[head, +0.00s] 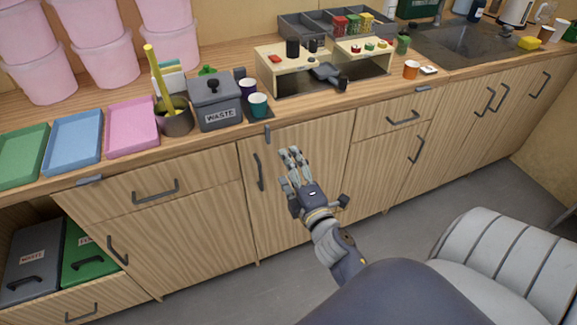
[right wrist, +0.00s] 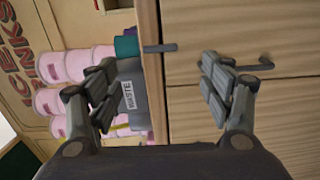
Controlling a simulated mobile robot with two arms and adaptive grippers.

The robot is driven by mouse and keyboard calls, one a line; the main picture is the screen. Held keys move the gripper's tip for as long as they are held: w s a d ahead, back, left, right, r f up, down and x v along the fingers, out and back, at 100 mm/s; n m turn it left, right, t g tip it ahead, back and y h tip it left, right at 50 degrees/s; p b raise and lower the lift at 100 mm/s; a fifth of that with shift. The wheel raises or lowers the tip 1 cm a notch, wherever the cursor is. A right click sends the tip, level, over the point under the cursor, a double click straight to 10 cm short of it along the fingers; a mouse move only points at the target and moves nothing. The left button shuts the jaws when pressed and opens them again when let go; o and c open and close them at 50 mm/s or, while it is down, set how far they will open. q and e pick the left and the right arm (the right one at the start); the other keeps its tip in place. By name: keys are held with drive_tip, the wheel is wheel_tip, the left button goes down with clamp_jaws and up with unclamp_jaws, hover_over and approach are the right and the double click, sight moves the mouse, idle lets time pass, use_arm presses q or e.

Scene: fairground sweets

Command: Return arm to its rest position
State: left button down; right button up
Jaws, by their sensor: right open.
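My right gripper (head: 289,170) is open and empty in the head view. It hangs in front of the wooden cabinet doors, below the counter's front edge and apart from everything on the counter. In the right wrist view its two fingers stand wide apart with nothing between them (right wrist: 160,88). Behind the fingers that view shows the cabinet front and the grey waste bin (right wrist: 132,90). My left gripper is in neither view.
The counter holds the waste bin (head: 214,104), a teal cup (head: 258,105), a pink tray (head: 132,129), a blue tray (head: 73,144) and small wooden stands (head: 291,62). A drawer (head: 100,302) at lower left is open. Floor between is free.

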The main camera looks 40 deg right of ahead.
drive_tip(key=s+a+f+m+g+y, duration=0.1)
drive_tip(key=s+a+f+m+g, duration=0.15)
drive_tip(key=f, duration=0.85)
drive_tip(key=s+a+f+m+g+y, duration=0.1)
drive_tip(key=s+a+f+m+g, duration=0.2)
drive_tip(key=f, duration=0.9)
drive_tip(key=s+a+f+m+g+y, duration=0.15)
drive_tip(key=s+f, duration=0.25)
drive_tip(key=f, duration=0.7)
drive_tip(key=s+a+f+m+g, duration=0.1)
drive_tip(key=s+f+m+g, duration=0.1)
drive_tip(key=s+f, duration=0.4)
drive_tip(key=s+a+f+m+g, duration=0.1)
drive_tip(key=s+f+g, duration=0.3)
drive_tip(key=s, duration=1.1)
drive_tip(key=s+a+f+m+g, duration=0.1)
drive_tip(key=s+f+m+g, duration=0.1)
drive_tip(key=s+f, duration=0.7)
drive_tip(key=shift+s+a+f+m+g+y, duration=0.15)
drive_tip(key=shift+s+f+m+g+y, duration=0.25)
drive_tip(key=shift+s+g, duration=0.3)
